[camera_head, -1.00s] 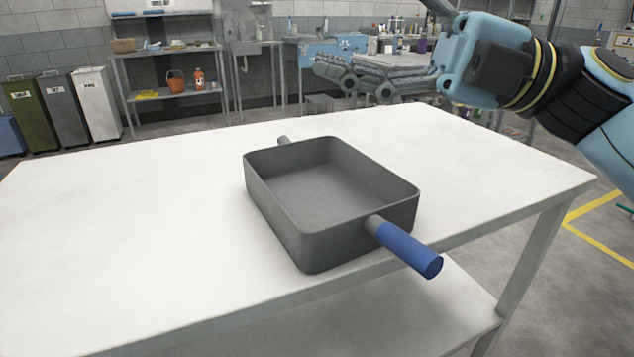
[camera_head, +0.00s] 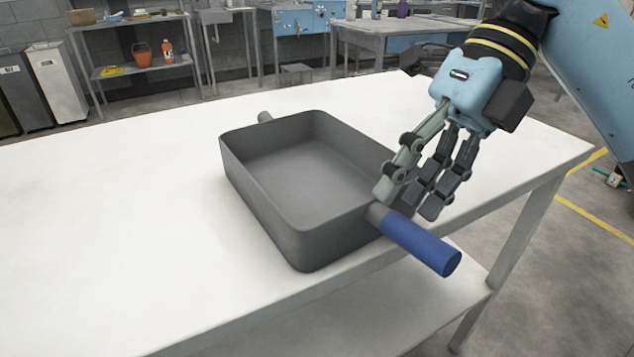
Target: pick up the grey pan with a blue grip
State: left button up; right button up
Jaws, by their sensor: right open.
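The grey pan (camera_head: 300,232) is a deep rectangular pan sitting upright and empty on the white table (camera_head: 120,230). Its blue grip (camera_head: 422,246) sticks out past the table's front edge toward the lower right. My right gripper (camera_head: 408,202) points down just above the grey neck of the blue grip, at the pan's right corner. Its fingers are apart with nothing between them. I cannot tell whether a fingertip touches the pan. My left gripper is not in view.
The table is clear around the pan, with the most free room to its left. A lower shelf (camera_head: 385,315) lies under the front edge.

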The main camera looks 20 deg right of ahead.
aim_at(389, 223)
jog(key=x, duration=0.5)
jog(key=shift+d, duration=0.15)
grip_shut()
dwell(0.6)
